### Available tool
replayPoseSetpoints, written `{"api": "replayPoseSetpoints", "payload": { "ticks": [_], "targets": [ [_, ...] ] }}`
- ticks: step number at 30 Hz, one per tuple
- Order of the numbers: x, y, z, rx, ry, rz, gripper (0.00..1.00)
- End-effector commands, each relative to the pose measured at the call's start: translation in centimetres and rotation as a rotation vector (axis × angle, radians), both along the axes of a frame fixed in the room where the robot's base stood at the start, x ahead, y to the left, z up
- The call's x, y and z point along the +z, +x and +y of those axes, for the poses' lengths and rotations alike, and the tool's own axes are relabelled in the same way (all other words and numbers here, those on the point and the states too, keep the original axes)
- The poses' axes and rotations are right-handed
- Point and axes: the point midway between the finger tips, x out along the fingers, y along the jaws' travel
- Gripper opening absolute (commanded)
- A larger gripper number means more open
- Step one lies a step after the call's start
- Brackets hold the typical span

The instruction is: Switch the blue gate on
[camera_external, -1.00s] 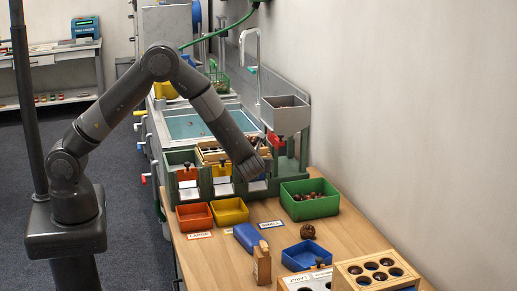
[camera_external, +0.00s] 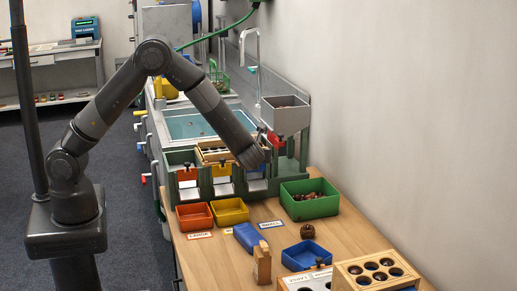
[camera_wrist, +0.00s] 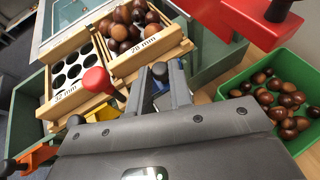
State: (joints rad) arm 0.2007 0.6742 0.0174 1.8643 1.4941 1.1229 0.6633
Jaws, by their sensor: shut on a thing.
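The blue gate (camera_external: 256,169) is the rightmost of three gates at the front of the green sorting stand, beside the orange gate (camera_external: 187,174) and the yellow gate (camera_external: 221,170). My gripper (camera_external: 254,158) is at its top. A pale chute shows below the blue gate. In the wrist view my gripper's fingers (camera_wrist: 160,92) are closed at a dark knob, with a bit of blue (camera_wrist: 158,87) showing between them. The fingers hide most of the gate there.
Sieve trays marked 32 mm (camera_wrist: 58,101) and 28 mm (camera_wrist: 150,57) lie just beyond the fingers. A red gate (camera_external: 276,141) is under the grey hopper (camera_external: 286,117). A green bin of chestnuts (camera_external: 296,211) stands right; orange and yellow bins stand in front.

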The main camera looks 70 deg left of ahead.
Motion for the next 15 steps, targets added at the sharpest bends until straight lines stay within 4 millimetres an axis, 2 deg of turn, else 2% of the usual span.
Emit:
{"api": "replayPoseSetpoints", "payload": {
  "ticks": [7, 8, 15],
  "targets": [
    [0.46, 0.11, -0.07, 0.001, 0.004, -0.007, 0.00],
    [0.48, 0.12, -0.06, 0.000, 0.004, -0.008, 0.21],
    [0.35, 0.08, -0.03, 0.002, 0.003, -0.005, 0.40]
  ]
}}
